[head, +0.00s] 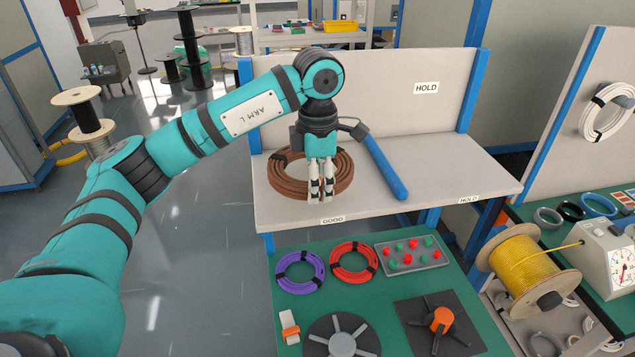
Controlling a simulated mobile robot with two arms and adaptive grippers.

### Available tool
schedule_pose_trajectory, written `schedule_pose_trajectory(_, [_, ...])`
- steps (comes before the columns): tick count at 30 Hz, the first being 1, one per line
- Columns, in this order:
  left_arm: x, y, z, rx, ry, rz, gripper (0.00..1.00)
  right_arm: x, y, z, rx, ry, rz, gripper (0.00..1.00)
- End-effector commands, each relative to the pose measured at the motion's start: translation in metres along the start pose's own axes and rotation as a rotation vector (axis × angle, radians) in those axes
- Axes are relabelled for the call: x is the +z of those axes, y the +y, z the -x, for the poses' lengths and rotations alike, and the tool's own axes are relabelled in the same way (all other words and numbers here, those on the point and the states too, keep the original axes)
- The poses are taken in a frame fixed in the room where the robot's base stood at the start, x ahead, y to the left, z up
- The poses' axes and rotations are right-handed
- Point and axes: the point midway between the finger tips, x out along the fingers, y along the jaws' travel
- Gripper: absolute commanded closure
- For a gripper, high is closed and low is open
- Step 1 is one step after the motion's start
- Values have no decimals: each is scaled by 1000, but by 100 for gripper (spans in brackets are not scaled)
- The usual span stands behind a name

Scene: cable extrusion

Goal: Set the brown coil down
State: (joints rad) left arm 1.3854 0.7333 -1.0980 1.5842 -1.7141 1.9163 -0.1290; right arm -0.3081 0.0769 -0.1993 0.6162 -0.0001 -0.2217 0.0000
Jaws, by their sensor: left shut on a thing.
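The brown coil (286,185) is at the left part of the pale shelf (452,172), behind the label GOOD (333,220). It lies flat and seems to rest on the shelf, though a small gap under it cannot be ruled out. My left gripper (321,196) points straight down at the coil's front right part. Its fingers are close together, shut on the coil, and they hide part of it. My right gripper is not in view.
The shelf's right part, by the label HOLD (426,88), is clear. Below, a green bench (300,312) holds a purple coil (300,272), a red coil (353,262) and a button tray (412,254).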

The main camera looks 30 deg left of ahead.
Motion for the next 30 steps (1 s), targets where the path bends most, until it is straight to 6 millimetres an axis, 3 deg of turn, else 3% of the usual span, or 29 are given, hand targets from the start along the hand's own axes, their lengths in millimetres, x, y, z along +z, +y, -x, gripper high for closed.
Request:
schedule_pose_trajectory(5, [1,12,-3,0,2,-1,100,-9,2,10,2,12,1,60])
schedule_pose_trajectory(11, [1,11,-27,0,1,-1,100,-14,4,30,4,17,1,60])
schedule_pose_trajectory(21, [2,11,-37,2,-1,-2,100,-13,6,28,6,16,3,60])
schedule_pose_trajectory(22, [1,11,-38,1,0,-2,68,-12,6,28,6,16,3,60])
schedule_pose_trajectory(27, [1,11,-38,1,0,-1,46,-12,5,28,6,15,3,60])
schedule_pose_trajectory(30, [1,11,-38,1,0,-1,46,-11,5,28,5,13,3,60])
